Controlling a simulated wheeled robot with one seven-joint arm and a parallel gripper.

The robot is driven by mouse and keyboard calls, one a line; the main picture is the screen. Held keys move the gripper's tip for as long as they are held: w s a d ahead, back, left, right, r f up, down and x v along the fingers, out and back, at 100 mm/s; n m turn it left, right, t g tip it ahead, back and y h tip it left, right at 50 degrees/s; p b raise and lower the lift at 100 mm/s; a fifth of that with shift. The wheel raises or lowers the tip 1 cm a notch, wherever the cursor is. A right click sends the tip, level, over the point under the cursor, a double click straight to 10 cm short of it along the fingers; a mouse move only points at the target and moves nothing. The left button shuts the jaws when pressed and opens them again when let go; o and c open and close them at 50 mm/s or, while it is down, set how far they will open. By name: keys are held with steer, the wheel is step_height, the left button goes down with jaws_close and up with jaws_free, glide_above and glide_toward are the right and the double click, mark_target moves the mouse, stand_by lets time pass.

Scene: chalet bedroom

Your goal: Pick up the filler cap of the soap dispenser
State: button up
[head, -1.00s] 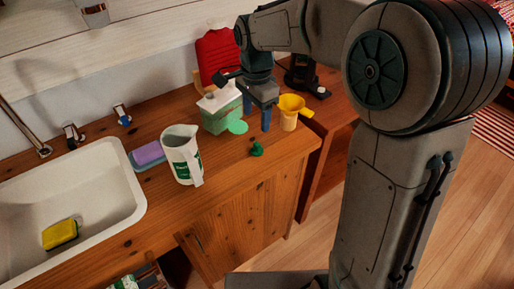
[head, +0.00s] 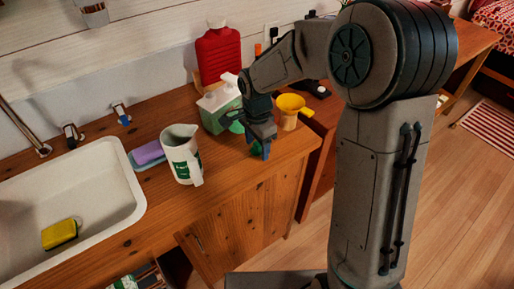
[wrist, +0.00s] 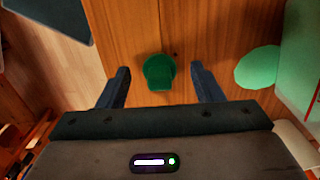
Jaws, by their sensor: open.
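The filler cap (wrist: 158,73) is a small dark green knob standing on the wooden counter. In the wrist view it lies between my two fingertips, with clear wood on both sides. My gripper (head: 260,150) is open and points down over the counter's right part. In the head view my gripper largely hides the cap. The soap dispenser (head: 215,108), pale green with a white top, stands just behind and left of my gripper; its side shows at the right of the wrist view (wrist: 301,62).
A light green flat disc (wrist: 258,67) lies between cap and dispenser. A yellow funnel (head: 291,102) stands behind right. A white measuring jug (head: 182,154), a purple sponge (head: 148,153) and the sink (head: 75,195) are left. A red hot-water bottle (head: 218,55) stands behind.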

steer(key=c, duration=1.1)
steer(key=shift+r, duration=0.1)
